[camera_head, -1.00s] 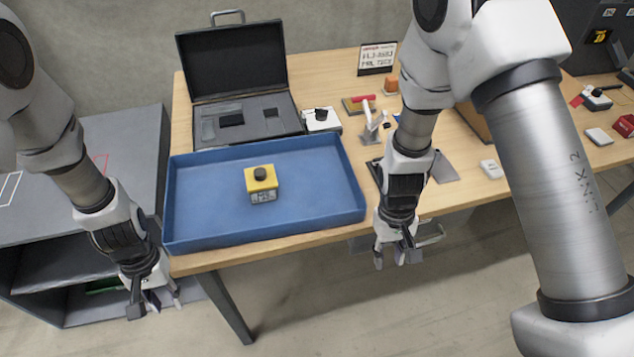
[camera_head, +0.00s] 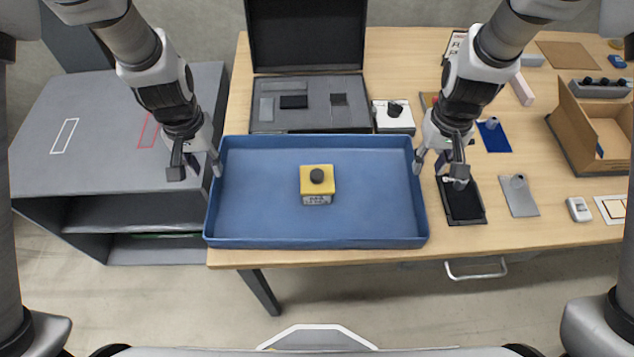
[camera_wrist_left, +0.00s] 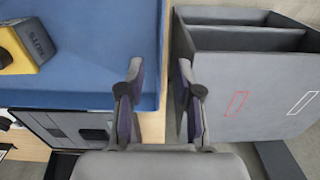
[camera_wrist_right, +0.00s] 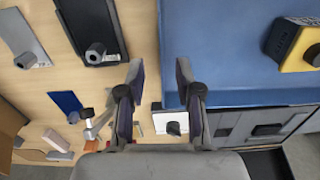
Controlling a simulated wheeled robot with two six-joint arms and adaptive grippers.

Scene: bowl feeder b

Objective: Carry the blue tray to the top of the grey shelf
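The blue tray (camera_head: 260,225) lies flat on the wooden table, with a yellow box with a black knob (camera_head: 317,185) inside it. The grey shelf (camera_head: 95,125) stands left of the table; its flat top carries a white and a red outline. My left gripper (camera_head: 196,170) is open at the tray's left end wall, its fingers on either side of the rim line. My right gripper (camera_head: 438,168) is open at the right end wall in the same way. Both wrist views show the fingers apart, with the tray edge (camera_wrist_left: 158,60) (camera_wrist_right: 165,50) between them; I cannot tell contact.
An open black case (camera_head: 310,120) and a white knob box (camera_head: 394,115) stand close behind the tray. A black holder (camera_head: 462,205), a grey plate (camera_head: 519,195) and a cardboard box (camera_head: 600,125) lie to the right. The shelf's top is bare.

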